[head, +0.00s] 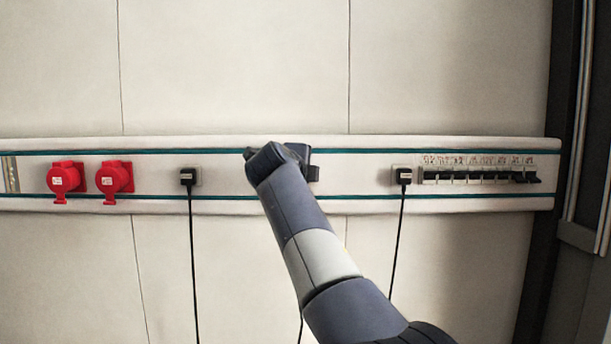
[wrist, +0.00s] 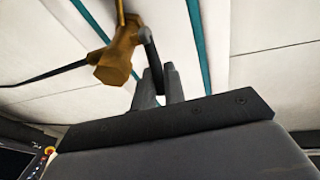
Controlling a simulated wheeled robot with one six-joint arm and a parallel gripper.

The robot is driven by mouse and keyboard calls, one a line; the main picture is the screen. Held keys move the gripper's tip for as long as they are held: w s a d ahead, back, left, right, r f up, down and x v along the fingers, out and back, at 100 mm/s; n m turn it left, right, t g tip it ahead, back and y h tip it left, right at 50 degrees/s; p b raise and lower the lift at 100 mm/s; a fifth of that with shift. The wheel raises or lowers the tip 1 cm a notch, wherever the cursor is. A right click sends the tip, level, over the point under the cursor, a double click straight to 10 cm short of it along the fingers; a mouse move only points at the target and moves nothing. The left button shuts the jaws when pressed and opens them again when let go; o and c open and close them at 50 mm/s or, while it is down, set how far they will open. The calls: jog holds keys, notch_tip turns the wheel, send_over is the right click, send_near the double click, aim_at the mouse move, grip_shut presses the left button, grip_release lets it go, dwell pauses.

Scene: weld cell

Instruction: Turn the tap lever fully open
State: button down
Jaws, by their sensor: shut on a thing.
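In the wrist view a brass tap (wrist: 119,57) sits on the wall at the upper left. Its dark grey lever (wrist: 150,48) comes off the right side of the brass body and runs down between the fingers. My gripper (wrist: 158,78) is shut on the lever, with one grey finger on each side of it. In the head view my arm reaches up to the wall rail and hides the tap, its lever and the fingertips.
The white wall rail (head: 355,174) carries two red sockets (head: 66,178) (head: 115,178) at left, black plugs (head: 188,177) (head: 403,176) with hanging cables, and a row of black switches (head: 480,176) at right. A dark post (head: 562,120) stands at far right.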

jog(key=c, duration=1.8)
grip_release()
jog(key=shift+o, duration=0.2)
jog(key=b+v, duration=0.4)
jog(key=v, duration=0.7)
jog(key=shift+o, duration=0.2)
jog(key=shift+w+f, duration=0.1)
